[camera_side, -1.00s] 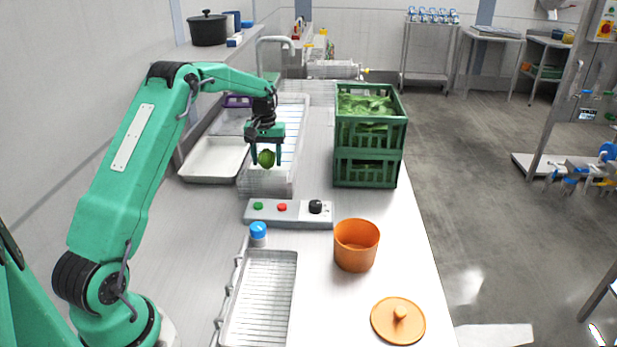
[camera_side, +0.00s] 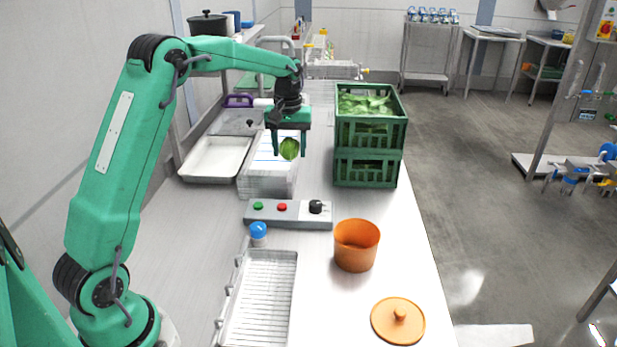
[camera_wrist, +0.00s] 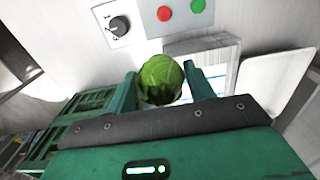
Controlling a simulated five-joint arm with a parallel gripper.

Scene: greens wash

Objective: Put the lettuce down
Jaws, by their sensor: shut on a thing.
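The lettuce (camera_side: 289,149) is a small round green head. In the wrist view the lettuce (camera_wrist: 161,80) sits between the two green fingers of my gripper (camera_wrist: 165,88). Its underside and its height above the surface are hard to tell.
A green crate (camera_side: 369,153) holding leafy greens stands to the right. A control box (camera_side: 288,213), an orange pot (camera_side: 356,247), its lid (camera_side: 398,321), a wire basket (camera_side: 262,300) and a white tray (camera_side: 214,160) are on the counter. The strip before the crate is bare.

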